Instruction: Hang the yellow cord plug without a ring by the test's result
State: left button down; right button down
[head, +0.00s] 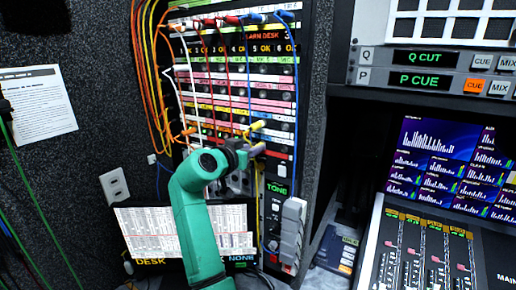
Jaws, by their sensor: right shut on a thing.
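My right gripper (257,150), at the end of the teal arm, is in front of the lower part of the patch panel (225,98). It is shut on a plug, which it largely hides; a yellow cord (257,190) hangs just below it. A yellow plug end (257,125) shows just above the jaws; I cannot tell whether it is the held one. Any ring is too small to make out. The test unit marked TONE (277,188) is below right of the gripper. The screen (238,247) reads DESK and NONE. My left gripper is not in view.
White, red and blue cords (296,90) hang across the panel from its top row. Orange and yellow cords (146,75) hang at its left. A grey box (292,225) stands out at lower right. A mixing desk (425,250) and monitor (450,165) fill the right side.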

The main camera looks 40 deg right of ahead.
jog(key=shift+s+a+f, duration=0.1)
jog(key=shift+a+f, duration=0.05)
jog(key=shift+a, duration=0.1)
jog(key=shift+s+a, duration=0.1)
jog(key=shift+a, duration=0.2)
jog(key=shift+a+b, duration=0.1)
jog(key=shift+b, duration=0.25)
jog(key=shift+a, duration=0.1)
jog(key=shift+s+a, duration=0.2)
jog(key=shift+a, duration=0.25)
jog(key=shift+a, duration=0.15)
jog(key=shift+a+b, duration=0.1)
jog(key=shift+b, duration=0.2)
jog(key=shift+b+v, duration=0.65)
jog(key=shift+v, duration=1.05)
